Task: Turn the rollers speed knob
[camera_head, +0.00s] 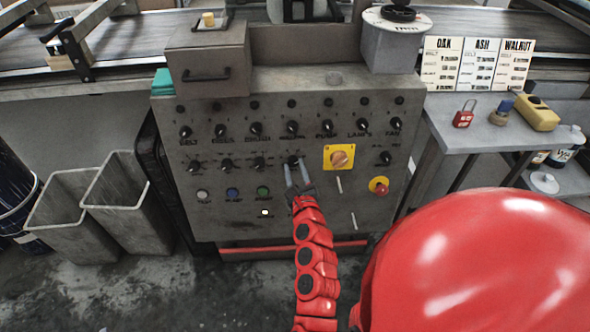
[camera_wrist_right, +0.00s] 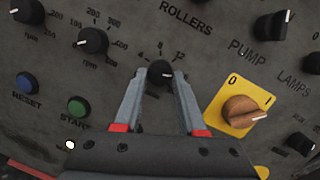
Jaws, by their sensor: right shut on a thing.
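The grey control panel (camera_head: 220,150) faces me with two rows of black knobs. The rollers speed knob (camera_head: 293,160) is the lower-row black knob under the ROLLERS label. In the right wrist view the knob (camera_wrist_right: 160,74) has a scale reading 4, 8, 12 around it. My right gripper (camera_head: 293,168) reaches up from below and is shut on this knob, one fingertip on each side. In the right wrist view its fingers (camera_wrist_right: 160,80) flank the knob, and its pointer is hard to make out. My left gripper is not in view.
Right of the knob is a yellow plate with an orange rotary switch (camera_head: 340,158). A red emergency button (camera_head: 380,187) sits lower right. Blue (camera_head: 232,193) and green (camera_head: 263,191) buttons are lower left. A side table (camera_head: 480,130) stands right, grey bins (camera_head: 115,200) left.

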